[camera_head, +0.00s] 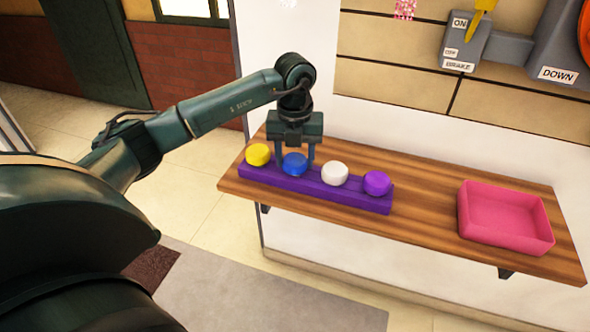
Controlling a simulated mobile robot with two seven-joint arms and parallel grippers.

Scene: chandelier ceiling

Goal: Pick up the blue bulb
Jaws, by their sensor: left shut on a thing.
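The blue bulb (294,164) sits in a purple holder (341,196) on a wooden shelf. It stands in the row between a yellow bulb (257,154) on its left and a white bulb (335,173) on its right. My left gripper (295,158) points straight down over the blue bulb, with one finger on each side of it, shut on it. The bulb's lower part is hidden in or behind the holder. My right gripper is not in view.
A purple bulb (377,183) is at the right end of the holder. A pink tray (504,217), empty, lies at the shelf's right. The wooden shelf (425,232) is bare between them. A lever box with a brake label (466,42) is on the wall above.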

